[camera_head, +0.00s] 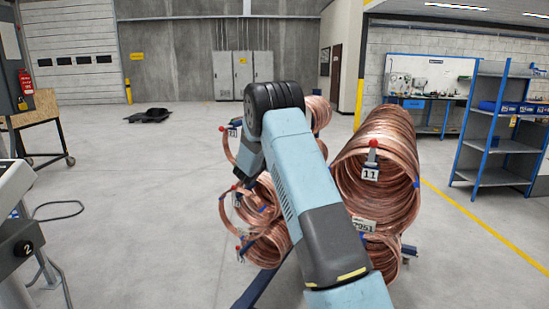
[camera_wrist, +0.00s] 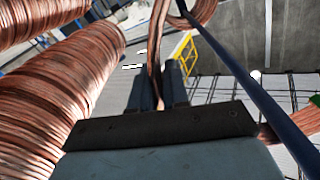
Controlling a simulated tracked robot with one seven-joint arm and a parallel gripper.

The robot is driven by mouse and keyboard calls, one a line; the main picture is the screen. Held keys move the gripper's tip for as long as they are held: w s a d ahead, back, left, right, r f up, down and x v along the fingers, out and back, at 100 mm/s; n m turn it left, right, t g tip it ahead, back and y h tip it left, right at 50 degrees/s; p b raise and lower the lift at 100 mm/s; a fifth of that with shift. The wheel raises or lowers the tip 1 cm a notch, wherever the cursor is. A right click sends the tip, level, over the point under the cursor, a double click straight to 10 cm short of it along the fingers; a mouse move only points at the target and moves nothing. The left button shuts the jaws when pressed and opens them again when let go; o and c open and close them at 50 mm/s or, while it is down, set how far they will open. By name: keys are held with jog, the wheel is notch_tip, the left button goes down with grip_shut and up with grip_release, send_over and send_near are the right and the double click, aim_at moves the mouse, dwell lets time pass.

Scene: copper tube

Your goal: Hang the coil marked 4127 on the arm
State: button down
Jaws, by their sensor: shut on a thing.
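In the wrist view, my gripper (camera_wrist: 172,80) is shut on a narrow copper coil (camera_wrist: 156,50), whose strands run up from between the fingers. No number shows on it, so I cannot tell whether it is 4127. A dark blue rack arm (camera_wrist: 238,75) runs diagonally just right of the fingers, and a copper loop (camera_wrist: 197,13) shows beside its upper end. A thin coil (camera_head: 229,150) with a small, hard-to-read tag shows left of my arm.
Large coils tagged 11 (camera_head: 400,165) and 2951 (camera_head: 385,253) hang right of my arm. Smaller coils (camera_head: 268,245) hang lower left of it. Thick coils (camera_wrist: 55,95) fill the wrist view's left side. A blue shelf (camera_head: 495,140) stands far right. The left floor is mostly clear.

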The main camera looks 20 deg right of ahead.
jog(key=c, duration=1.1)
grip_release()
jog(key=shift+o, duration=0.2)
jog(key=shift+a, duration=0.1)
